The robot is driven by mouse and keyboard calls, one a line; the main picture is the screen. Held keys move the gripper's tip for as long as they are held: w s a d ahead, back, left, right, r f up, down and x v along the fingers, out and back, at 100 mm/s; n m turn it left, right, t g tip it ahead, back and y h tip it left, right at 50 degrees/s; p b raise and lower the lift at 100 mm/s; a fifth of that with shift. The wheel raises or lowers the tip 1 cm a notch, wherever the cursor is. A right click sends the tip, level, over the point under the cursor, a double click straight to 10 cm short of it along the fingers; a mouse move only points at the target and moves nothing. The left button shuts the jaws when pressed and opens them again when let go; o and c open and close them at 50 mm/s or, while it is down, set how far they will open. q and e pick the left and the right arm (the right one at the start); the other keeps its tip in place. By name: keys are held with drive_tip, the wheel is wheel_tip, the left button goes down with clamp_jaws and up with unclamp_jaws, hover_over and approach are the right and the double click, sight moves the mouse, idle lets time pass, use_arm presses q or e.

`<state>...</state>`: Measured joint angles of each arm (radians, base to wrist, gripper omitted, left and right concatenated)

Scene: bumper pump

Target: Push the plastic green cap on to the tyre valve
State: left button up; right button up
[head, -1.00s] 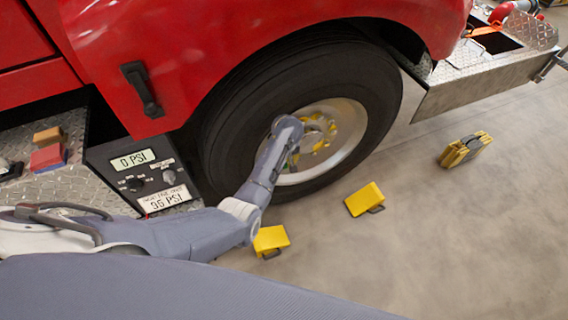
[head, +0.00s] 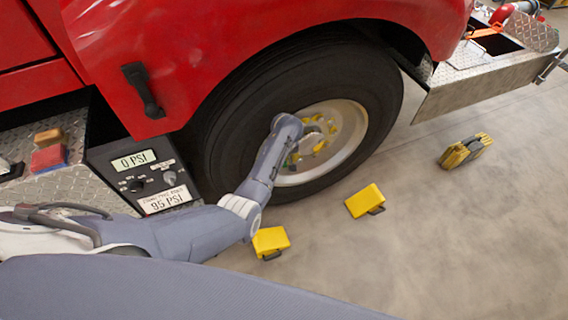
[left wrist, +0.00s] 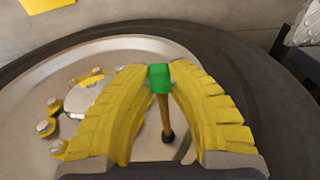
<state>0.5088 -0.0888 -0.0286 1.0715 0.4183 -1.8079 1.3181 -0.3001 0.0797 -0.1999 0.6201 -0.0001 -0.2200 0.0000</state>
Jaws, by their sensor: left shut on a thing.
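My left gripper (left wrist: 160,82) has yellow ridged fingers, and in the left wrist view they are closed at the tips on the green cap (left wrist: 160,76). The tyre valve (left wrist: 166,120), a brownish stem with a dark end, shows between the fingers, in line with the cap. I cannot tell whether the cap sits on the valve or only overlaps it in the picture. In the head view my left arm reaches to the wheel hub (head: 345,150), and its forearm hides most of the gripper. My right gripper does not show.
The black tyre (head: 235,130) surrounds the hub under the red truck body (head: 250,30). A panel (head: 145,175) left of the wheel reads 0 PSI and 95 PSI.

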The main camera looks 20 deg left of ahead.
use_arm(q)
drive_tip(key=o, duration=0.9)
drive_tip(key=shift+c, duration=0.2)
drive_tip(key=shift+s+d+r, duration=0.1)
drive_tip(key=shift+r, duration=1.15)
drive_tip(key=shift+s+d+r, duration=0.1)
drive_tip(key=shift+s+r, duration=0.05)
drive_tip(key=shift+r, duration=1.05)
drive_tip(key=shift+s+d+r, duration=0.1)
drive_tip(key=shift+r, duration=1.15)
